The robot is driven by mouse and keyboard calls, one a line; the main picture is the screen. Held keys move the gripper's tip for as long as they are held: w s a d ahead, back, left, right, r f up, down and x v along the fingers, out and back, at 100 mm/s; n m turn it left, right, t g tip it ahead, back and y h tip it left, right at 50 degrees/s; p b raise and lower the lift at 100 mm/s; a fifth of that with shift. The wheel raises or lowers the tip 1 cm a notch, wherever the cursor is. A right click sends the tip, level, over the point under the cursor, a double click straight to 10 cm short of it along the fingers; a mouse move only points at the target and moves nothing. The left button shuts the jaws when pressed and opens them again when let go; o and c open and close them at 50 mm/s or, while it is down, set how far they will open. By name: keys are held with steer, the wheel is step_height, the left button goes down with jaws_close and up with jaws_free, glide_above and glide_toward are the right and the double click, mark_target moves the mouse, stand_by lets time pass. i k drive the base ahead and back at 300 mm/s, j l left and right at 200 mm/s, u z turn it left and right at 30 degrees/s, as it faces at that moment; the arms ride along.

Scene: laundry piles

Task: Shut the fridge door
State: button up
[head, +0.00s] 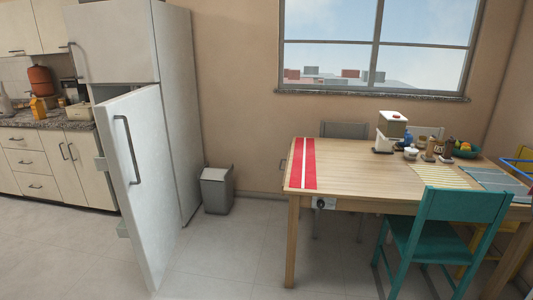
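In the head view, a tall white fridge (175,110) stands at the left against the wall. Its lower door (150,200) is swung wide open toward me, with a dark vertical handle (131,150) on its face. Pale shelf pieces stick out past the door's left edge. The upper freezer door (108,42) looks shut and has its own handle at its left. The inside of the fridge is mostly hidden behind the open door. My gripper is not in view.
A grey bin (217,191) stands on the floor right of the fridge. A wooden table (355,165) with a teal chair (450,230) fills the right side. Cabinets and a counter (45,120) are at the left. Floor (225,255) between door and table is clear.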

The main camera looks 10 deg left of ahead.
mark_target(132, 125)
steer(key=i+u, duration=0.25)
steer(key=i, duration=0.2)
steer(key=i+u, duration=0.25)
steer(key=i, duration=0.25)
steer(key=i+l+u, duration=0.25)
steer(key=i, duration=0.2)
steer(key=i+l+u, duration=0.25)
steer(key=i, duration=0.2)
steer(key=i+u, duration=0.25)
steer(key=i+l+u, duration=0.25)
steer(key=i, duration=0.15)
steer(key=i+l+u, duration=0.15)
steer(key=i, duration=0.3)
steer(key=i+l+u, duration=0.1)
steer(key=i, duration=0.35)
